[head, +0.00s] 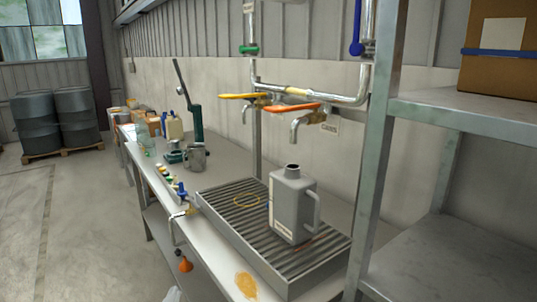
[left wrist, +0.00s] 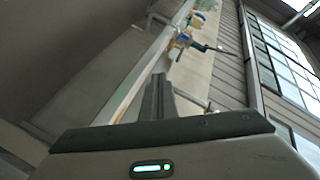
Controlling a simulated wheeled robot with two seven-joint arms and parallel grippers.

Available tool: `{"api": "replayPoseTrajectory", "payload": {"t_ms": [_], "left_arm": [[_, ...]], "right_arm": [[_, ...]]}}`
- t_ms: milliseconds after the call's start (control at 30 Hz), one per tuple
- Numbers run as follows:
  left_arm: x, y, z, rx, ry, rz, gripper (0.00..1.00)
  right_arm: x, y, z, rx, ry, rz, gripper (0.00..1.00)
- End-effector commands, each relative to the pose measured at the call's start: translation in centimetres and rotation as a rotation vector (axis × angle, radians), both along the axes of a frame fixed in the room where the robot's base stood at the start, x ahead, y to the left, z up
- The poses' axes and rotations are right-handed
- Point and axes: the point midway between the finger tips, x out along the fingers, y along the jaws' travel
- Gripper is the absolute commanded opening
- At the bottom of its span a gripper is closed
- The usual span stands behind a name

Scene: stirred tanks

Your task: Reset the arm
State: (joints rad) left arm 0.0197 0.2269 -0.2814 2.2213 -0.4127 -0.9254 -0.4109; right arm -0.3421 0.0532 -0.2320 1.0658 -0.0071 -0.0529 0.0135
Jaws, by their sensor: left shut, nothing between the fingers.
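My left gripper (left wrist: 158,82) shows in the left wrist view with its two dark fingers together and nothing between them. It points along the bench, tilted in that view. In the head view only a small pale piece shows at the bottom edge, and I cannot tell if it is part of my left arm. My right gripper is in neither view. A grey jug (head: 290,205) stands upright on the slatted drip tray (head: 225,208), below the taps with the yellow handle (head: 238,96) and orange handle (head: 290,107). Neither gripper touches it.
The bench (head: 150,165) runs away to the back left, with a metal mug (head: 194,158), a green lever tool (head: 194,120) and several containers. A metal shelf (head: 470,115) with a cardboard box (head: 500,45) stands at right. An orange stain (head: 246,285) marks the near bench.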

Motion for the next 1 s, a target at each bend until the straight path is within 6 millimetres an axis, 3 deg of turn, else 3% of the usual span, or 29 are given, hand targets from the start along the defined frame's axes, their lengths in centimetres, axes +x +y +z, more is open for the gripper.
{"api": "replayPoseTrajectory", "payload": {"t_ms": [33,200,400,600,1000], "left_arm": [[-2.1,0.3,-2.8,-0.065,0.079,0.022,0.00],[-9.6,0.8,-10.6,-0.271,0.328,0.113,0.00],[-19.3,0.6,-17.2,-0.469,0.598,0.237,0.00],[-26.1,0.1,-20.1,-0.577,0.768,0.326,0.00],[-35.5,-0.7,-22.3,-0.695,0.988,0.456,0.00]], "right_arm": [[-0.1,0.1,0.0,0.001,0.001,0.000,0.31],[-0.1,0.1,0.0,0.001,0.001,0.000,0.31],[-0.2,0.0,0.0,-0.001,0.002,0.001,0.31],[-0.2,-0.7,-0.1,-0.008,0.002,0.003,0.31],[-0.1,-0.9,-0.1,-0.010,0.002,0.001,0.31]]}}
